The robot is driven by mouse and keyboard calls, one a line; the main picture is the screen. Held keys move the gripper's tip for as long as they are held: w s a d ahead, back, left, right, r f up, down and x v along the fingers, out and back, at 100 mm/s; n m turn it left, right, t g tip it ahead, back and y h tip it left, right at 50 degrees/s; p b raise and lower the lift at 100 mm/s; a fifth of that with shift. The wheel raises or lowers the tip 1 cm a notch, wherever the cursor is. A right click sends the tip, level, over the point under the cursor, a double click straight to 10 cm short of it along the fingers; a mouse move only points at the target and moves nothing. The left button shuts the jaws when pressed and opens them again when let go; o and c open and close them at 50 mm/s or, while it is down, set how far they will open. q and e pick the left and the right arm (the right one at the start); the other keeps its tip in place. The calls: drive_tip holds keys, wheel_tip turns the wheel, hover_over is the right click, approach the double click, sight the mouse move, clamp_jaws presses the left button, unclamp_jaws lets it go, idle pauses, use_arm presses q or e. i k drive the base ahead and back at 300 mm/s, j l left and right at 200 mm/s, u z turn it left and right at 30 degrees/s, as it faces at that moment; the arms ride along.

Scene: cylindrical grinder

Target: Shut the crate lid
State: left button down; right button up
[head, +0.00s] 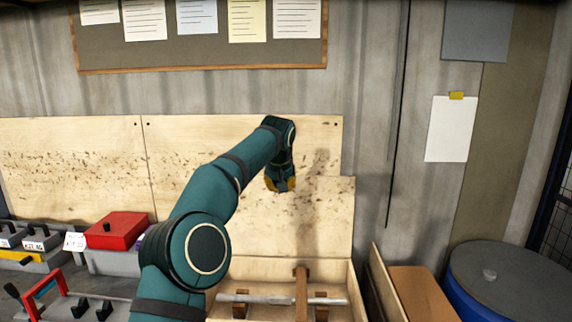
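The wooden crate (353,292) is at the bottom centre, open, its lower part cut off by the picture edge. Its pale wooden lid (325,225) stands up at the back, specked with brown marks. A metal bar (265,299) lies across wooden supports inside the crate. My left gripper (281,188), with orange-yellow finger parts, points down near the upper part of the lid. I cannot tell whether it touches the lid or whether its fingers are open. My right gripper is not in view.
Red-lidded (117,231) and grey cases sit at the left. A thin upright panel (381,283) and a brown board (425,292) are right of the crate, then a blue drum (510,280). Speckled wooden boards (70,165) line the wall behind.

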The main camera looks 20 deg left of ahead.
sight(315, 219)
drive_tip(key=i+j, duration=0.2)
drive_tip(key=i, duration=0.3)
drive_tip(key=i+j, duration=0.25)
drive_tip(key=i, duration=0.25)
